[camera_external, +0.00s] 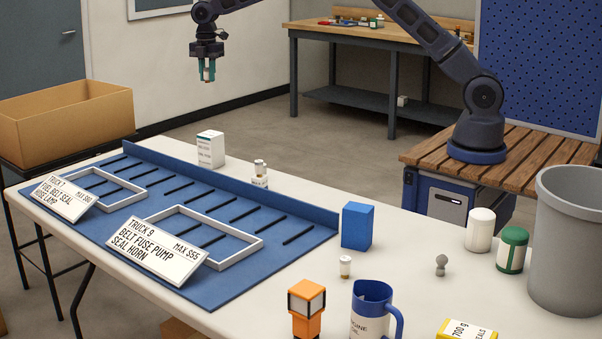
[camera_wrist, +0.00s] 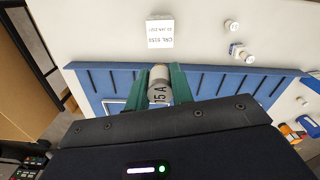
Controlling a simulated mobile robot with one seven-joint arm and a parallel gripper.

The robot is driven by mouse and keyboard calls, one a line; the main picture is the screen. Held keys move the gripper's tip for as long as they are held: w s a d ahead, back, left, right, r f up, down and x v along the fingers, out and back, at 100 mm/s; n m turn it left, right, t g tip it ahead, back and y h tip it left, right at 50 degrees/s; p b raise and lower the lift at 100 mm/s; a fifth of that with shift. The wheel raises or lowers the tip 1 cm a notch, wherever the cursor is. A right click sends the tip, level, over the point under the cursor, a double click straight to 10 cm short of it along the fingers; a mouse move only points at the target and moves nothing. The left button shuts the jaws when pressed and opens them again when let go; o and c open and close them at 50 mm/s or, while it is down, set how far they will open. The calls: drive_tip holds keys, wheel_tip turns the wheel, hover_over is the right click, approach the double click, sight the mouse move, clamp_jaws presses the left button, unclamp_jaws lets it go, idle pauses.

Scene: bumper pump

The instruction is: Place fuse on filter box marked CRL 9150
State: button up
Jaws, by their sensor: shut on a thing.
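My gripper (camera_external: 207,72) hangs in the air at the upper left, beyond the far edge of the white table, fingers pointing down. In the wrist view its green fingers (camera_wrist: 160,85) are shut on a grey and white fuse (camera_wrist: 158,94) marked "15 A". The fuse is only a small pale shape in the external view. The filter box (camera_external: 210,149) is a small white carton standing upright at the table's far edge, behind the blue board. In the wrist view the box (camera_wrist: 160,33) reads "CRL 9150" upside down. The gripper is above and apart from it.
Right of the box stands a small white-and-metal cylinder (camera_external: 260,174). The blue slotted board (camera_external: 240,282) has a raised back wall, two white frames and two signs (camera_external: 156,248). A blue box (camera_external: 357,226), blue jug (camera_external: 372,313) and grey bin (camera_external: 565,245) stand farther right.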

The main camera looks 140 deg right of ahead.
sight(202, 130)
wheel_tip(202, 130, down, 18)
drive_tip(key=shift+r, duration=0.2)
idle(0.4)
drive_tip(key=shift+f, duration=0.1)
drive_tip(key=o, duration=1)
wheel_tip(202, 130, up, 12)
drive_tip(key=shift+a+r, duration=0.1)
drive_tip(key=shift+r, duration=0.05)
